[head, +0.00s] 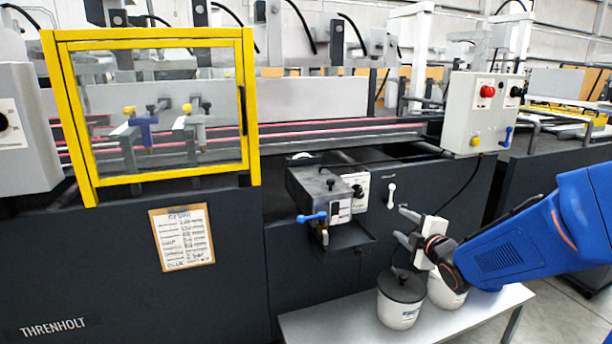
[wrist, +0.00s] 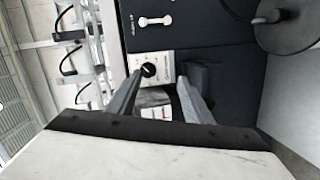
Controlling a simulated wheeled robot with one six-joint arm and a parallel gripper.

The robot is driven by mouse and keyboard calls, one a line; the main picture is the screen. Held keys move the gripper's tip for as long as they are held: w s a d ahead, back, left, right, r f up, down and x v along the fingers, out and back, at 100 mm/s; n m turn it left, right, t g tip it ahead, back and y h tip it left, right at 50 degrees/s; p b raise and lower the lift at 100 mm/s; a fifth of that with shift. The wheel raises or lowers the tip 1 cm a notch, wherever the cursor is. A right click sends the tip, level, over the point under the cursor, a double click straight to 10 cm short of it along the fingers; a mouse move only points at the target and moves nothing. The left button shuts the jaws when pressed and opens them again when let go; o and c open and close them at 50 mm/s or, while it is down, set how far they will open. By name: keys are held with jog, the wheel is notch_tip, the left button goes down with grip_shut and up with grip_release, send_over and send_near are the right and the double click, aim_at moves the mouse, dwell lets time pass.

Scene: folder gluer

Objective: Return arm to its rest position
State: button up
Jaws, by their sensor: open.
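My gripper (head: 401,223) is in front of the dark machine front, above the small bench, with its fingers pointing left. In the wrist view its two fingers (wrist: 160,80) are apart with nothing held between them. My blue arm (head: 545,235) reaches in from the right edge. The glue unit (head: 315,190) with its blue lever (head: 311,218) is to the left of the fingers, with a visible gap in the head view. Its dial plate (wrist: 153,68) shows beyond the fingertips in the wrist view.
A white bench (head: 450,327) holds two white pots, one with a dark lid (head: 402,284), just below my gripper. A control box (head: 481,115) hangs above. A yellow-framed guard (head: 250,120) and a clipboard (head: 182,237) are at left. A white handle (head: 391,194) is on the panel.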

jog(key=s+f+m+g+h, duration=0.1)
jog(key=s+m+g, duration=0.4)
jog(key=s, duration=1.3)
jog(key=s+a+f+m+g+h, duration=0.1)
jog(key=s+m+g, duration=0.5)
jog(key=s+m, duration=0.6)
jog(key=s+f, duration=0.1)
jog(key=s, duration=0.5)
jog(key=shift+s+f+h, duration=0.15)
jog(key=shift+f+h, duration=0.15)
jog(key=shift+f, duration=0.05)
